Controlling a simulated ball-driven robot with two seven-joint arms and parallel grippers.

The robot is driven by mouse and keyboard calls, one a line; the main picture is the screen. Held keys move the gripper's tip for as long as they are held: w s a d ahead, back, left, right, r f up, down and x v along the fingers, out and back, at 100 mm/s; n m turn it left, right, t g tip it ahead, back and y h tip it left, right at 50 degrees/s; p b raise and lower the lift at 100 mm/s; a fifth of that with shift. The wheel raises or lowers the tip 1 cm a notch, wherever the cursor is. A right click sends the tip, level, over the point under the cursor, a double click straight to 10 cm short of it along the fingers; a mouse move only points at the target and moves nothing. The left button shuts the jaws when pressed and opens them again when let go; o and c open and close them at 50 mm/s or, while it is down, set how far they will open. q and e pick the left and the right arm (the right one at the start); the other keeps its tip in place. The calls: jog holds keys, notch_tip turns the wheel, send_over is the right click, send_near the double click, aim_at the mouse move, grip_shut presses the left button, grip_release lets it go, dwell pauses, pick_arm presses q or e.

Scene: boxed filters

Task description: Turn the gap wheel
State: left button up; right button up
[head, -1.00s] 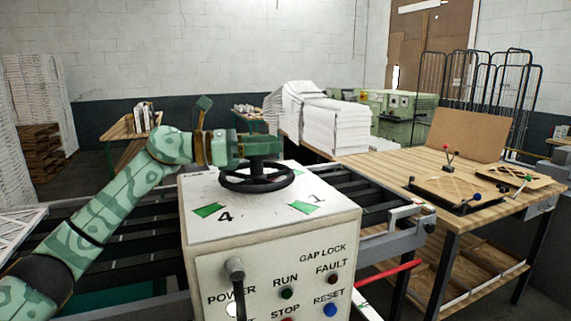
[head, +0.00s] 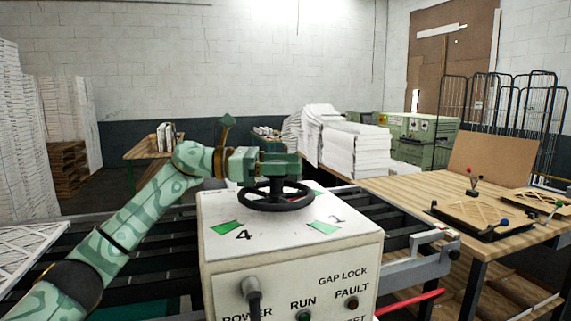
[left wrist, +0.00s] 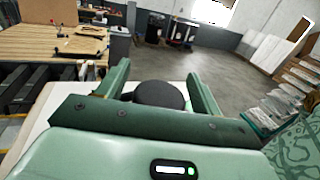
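The black gap wheel (head: 276,196) lies flat on top of the cream control box (head: 290,262), its hub standing up in the middle. My green left gripper (head: 279,168) is over the hub. In the left wrist view the two fingers of my left gripper (left wrist: 159,72) stand apart, one on each side of the round black hub (left wrist: 158,95). A gap shows beside the hub, so the fingers look open. The gripper's body hides part of the hub. My right gripper is in neither view.
Green marks and numbers 4 and 1 are on the box top. A black lever (head: 252,290) sticks out of its front. A wooden bench (head: 410,190) with jigs stands at the right. Dark rollers (head: 140,255) run behind the box.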

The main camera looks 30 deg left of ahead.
pick_arm(q)
jog(key=b+v, duration=0.2)
jog(key=v, duration=1.4)
jog(key=shift+a, duration=0.2)
